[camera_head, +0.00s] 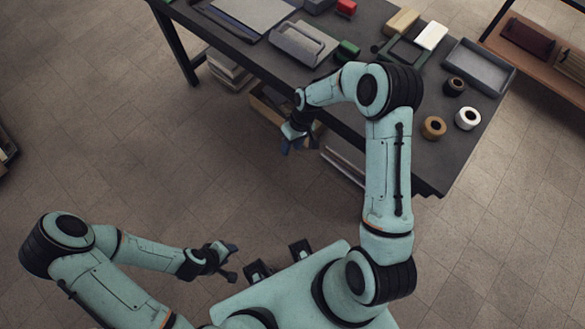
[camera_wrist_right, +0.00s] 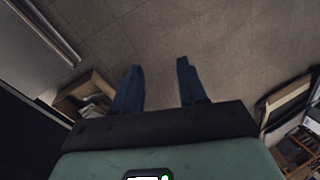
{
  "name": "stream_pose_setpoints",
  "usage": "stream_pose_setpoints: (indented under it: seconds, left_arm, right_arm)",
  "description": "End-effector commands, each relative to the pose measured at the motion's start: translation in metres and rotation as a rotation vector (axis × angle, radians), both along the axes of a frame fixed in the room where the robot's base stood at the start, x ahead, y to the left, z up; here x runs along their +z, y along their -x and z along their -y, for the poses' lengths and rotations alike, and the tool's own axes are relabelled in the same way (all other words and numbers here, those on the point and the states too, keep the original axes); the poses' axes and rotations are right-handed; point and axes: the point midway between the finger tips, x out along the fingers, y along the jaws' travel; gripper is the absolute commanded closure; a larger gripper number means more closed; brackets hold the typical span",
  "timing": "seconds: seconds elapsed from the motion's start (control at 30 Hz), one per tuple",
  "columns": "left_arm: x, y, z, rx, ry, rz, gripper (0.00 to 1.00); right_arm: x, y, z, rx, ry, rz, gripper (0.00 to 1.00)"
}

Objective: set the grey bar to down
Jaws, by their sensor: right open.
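A grey device (camera_head: 318,50) with a raised grey bar (camera_head: 298,40) sits near the front edge of the dark table. It seems to be the task's bar; whether it is up or down is too small to tell. My right gripper (camera_head: 296,146) hangs below the table's front edge, apart from the device. In the right wrist view its two blue fingers (camera_wrist_right: 159,68) are spread with only floor between them. My left gripper (camera_head: 233,262) is low over the floor near my base, its fingers apart and empty. The grey bar is not in the right wrist view.
The dark table (camera_head: 455,150) holds a flat grey board (camera_head: 252,12), a green block (camera_head: 347,50), a red block (camera_head: 346,7), a grey tray (camera_head: 480,66) and several tape rolls (camera_head: 433,127). An open box (camera_head: 268,108) stands under the table.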

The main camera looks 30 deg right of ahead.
Motion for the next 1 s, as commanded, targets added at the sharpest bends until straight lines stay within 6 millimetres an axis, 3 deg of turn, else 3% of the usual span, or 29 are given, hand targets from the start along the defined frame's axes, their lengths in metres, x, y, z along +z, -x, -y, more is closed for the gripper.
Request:
stream_pose_setpoints:
  seconds: [0.3, 0.5, 1.0]
  left_arm:
    - [-0.002, 0.001, 0.0, 0.0, 0.0, -0.001, 0.57]
    - [-0.002, 0.001, 0.0, 0.0, 0.0, -0.001, 0.57]
    - [-0.002, 0.001, 0.0, 0.001, -0.001, -0.002, 0.57]
  right_arm:
    - [-0.047, 0.04, -0.02, -0.078, -0.016, -0.029, 0.58]
    - [-0.067, 0.061, -0.03, -0.122, -0.021, -0.041, 0.58]
    - [-0.077, 0.073, -0.034, -0.149, -0.022, -0.047, 0.58]
